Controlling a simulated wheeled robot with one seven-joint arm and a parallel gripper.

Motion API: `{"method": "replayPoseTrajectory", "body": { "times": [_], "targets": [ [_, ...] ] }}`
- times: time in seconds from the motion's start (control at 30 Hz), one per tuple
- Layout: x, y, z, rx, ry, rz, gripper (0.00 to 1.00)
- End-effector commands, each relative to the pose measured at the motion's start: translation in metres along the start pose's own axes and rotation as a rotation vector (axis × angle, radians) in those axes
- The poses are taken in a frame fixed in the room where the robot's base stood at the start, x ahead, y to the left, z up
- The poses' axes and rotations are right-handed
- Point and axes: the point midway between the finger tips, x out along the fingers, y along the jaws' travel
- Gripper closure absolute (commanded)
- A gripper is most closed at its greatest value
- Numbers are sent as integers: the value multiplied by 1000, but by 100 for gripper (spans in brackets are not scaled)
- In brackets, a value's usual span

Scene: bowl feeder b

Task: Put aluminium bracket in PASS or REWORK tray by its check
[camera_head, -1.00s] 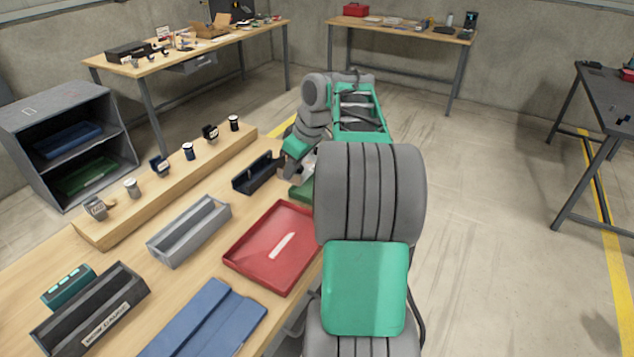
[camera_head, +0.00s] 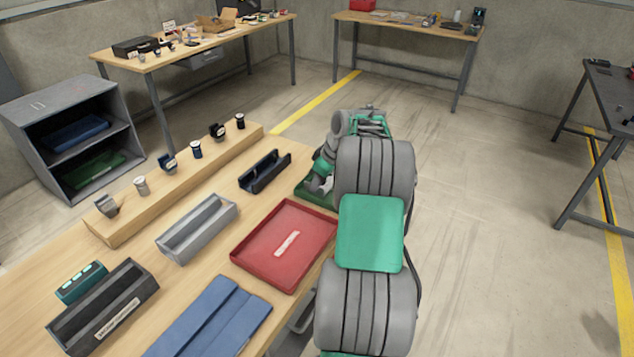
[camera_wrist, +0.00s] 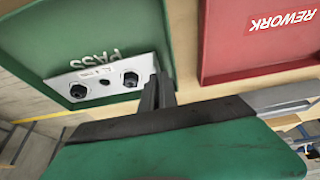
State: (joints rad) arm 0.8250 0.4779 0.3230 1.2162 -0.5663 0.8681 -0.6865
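The aluminium bracket (camera_wrist: 105,82) is a pale plate with two dark round fittings, seen in the wrist view over the green PASS tray (camera_wrist: 40,20). It covers part of the tray's PASS lettering. My gripper (camera_wrist: 158,92) has its narrow dark fingers close together at the bracket's right end and appears shut on it. I cannot tell whether the bracket touches the tray floor. In the head view, my gripper (camera_head: 322,184) is low over the green tray (camera_head: 312,192), partly hidden by my arm. The red REWORK tray (camera_head: 285,265) is nearer and empty apart from its label.
A wooden ledge (camera_head: 178,190) bears several small parts. A grey shelf (camera_head: 75,135) stands at left.

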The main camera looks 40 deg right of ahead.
Motion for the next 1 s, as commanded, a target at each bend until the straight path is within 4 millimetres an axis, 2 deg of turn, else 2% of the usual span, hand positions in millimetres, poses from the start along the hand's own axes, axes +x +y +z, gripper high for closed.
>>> {"method": "replayPoseTrajectory", "body": {
  "times": [0.43, 0.7, 1.0],
  "targets": [
    [12, 0, 5, 1, -1, -1, 100],
    [12, -1, 5, 2, -1, -2, 76],
    [11, -1, 4, -1, -1, -2, 75]
  ]
}}
